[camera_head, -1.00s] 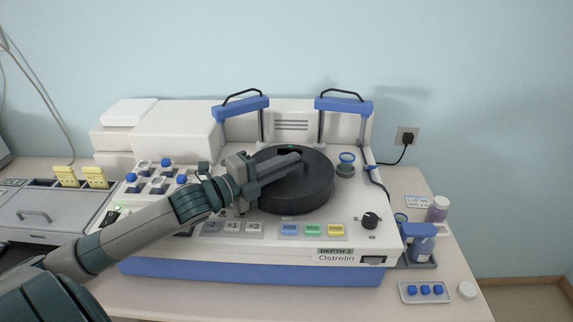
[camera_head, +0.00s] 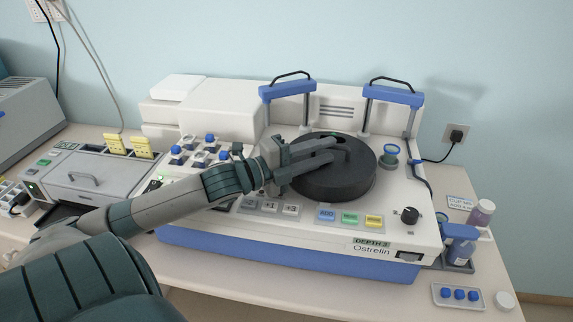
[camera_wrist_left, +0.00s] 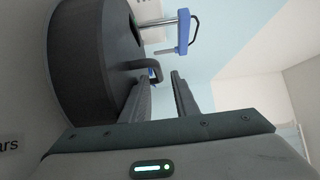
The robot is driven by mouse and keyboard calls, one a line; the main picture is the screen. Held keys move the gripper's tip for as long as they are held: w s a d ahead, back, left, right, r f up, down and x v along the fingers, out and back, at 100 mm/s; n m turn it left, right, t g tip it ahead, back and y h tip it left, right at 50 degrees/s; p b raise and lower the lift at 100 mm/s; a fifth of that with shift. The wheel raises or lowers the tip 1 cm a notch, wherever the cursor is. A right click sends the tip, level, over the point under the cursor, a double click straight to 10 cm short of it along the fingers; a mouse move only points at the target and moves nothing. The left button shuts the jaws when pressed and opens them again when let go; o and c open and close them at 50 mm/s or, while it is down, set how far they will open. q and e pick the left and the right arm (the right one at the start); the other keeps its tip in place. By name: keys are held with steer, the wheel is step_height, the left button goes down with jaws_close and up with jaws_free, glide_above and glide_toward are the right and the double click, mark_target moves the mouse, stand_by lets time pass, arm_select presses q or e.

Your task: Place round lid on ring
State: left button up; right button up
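The round lid (camera_head: 335,180) is a thick dark grey disc with a bar handle (camera_head: 347,150) on top. It sits flat on the white staining machine, right of centre. Any ring under it is hidden by the lid. My left gripper (camera_head: 330,150) reaches over the lid from the left, its fingers at the handle. In the left wrist view the two fingers (camera_wrist_left: 162,98) stand apart, with the lid (camera_wrist_left: 85,60) on the left and the handle (camera_wrist_left: 152,72) near the fingertips. The fingers do not appear clamped on the handle. My right gripper is not in view.
Two blue-topped posts (camera_head: 393,95) with black handles stand behind the lid. A small blue-rimmed cup (camera_head: 389,153) is at its right. Buttons and a black knob (camera_head: 410,215) lie in front. Blue-capped pieces (camera_head: 198,152) stand left, near my arm. A bottle (camera_head: 459,245) stands at the right.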

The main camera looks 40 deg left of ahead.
arm_select(q)
steer(key=shift+b+v, duration=0.6)
steer(key=shift+v, duration=1.4)
steer(key=shift+b+v, duration=0.4)
steer(key=shift+v, duration=1.9)
steer(key=shift+s+a, duration=0.15)
steer(key=shift+s, duration=0.4)
